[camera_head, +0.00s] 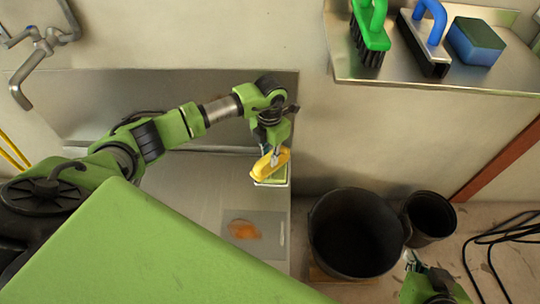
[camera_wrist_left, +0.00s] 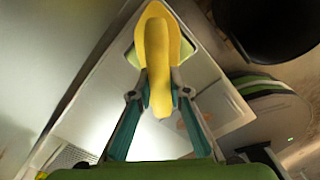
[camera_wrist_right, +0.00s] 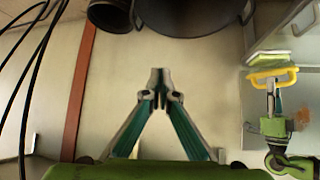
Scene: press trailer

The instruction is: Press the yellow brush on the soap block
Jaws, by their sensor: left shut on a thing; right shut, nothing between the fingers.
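My left gripper (camera_head: 275,158) is shut on the handle of the yellow brush (camera_head: 268,168), at the right end of the metal counter. The left wrist view shows the brush (camera_wrist_left: 157,50) between the two fingers. A pale green block (camera_head: 273,181), which looks like the soap block, shows right under the brush, mostly hidden by it. Its green edge shows beside the brush in the left wrist view (camera_wrist_left: 132,56). I cannot tell whether brush and block touch. My right gripper (camera_wrist_right: 158,78) is shut and empty, low at the right in the head view (camera_head: 410,258).
A large black bucket (camera_head: 316,232) and a smaller one (camera_head: 434,240) stand right of the counter (camera_head: 210,200). An orange-brown stain (camera_head: 244,230) lies on a grey patch. A shelf (camera_head: 345,66) holds a green brush (camera_head: 371,30), a blue brush (camera_head: 425,45) and a sponge (camera_head: 476,42). Black cables (camera_head: 490,240) lie right.

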